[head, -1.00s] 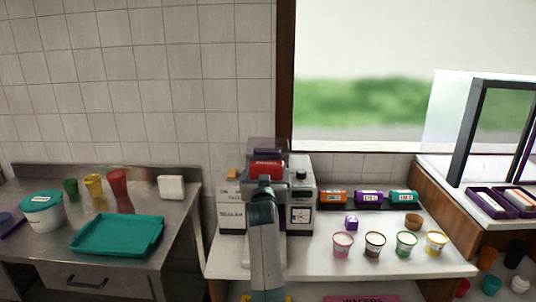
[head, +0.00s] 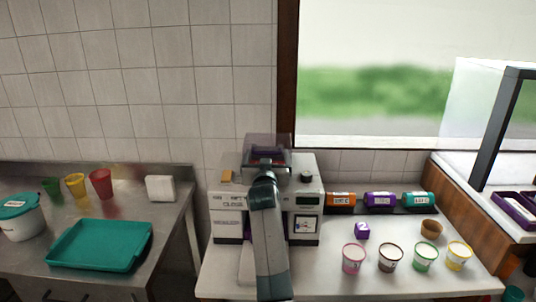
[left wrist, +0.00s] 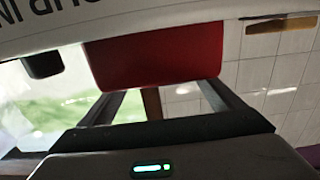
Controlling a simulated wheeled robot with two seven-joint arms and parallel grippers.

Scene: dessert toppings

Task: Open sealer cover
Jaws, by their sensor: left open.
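The sealer (head: 228,200) is a pale grey machine at the left end of the white counter. Its see-through dark cover (head: 266,140) stands up at the top back. My left arm reaches up in front of the sealer, and my left gripper (head: 266,162) is at its top, just below the cover. In the left wrist view its fingers (left wrist: 160,100) are spread and empty. A red panel (left wrist: 150,62) shows beyond the fingers, beside a white surface with upside-down letters. I cannot tell whether the fingers touch the cover. My right gripper is out of view.
Labelled rolls (head: 381,199) line the counter's back. A teal tray (head: 100,245) lies on the steel table at left. A window is behind.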

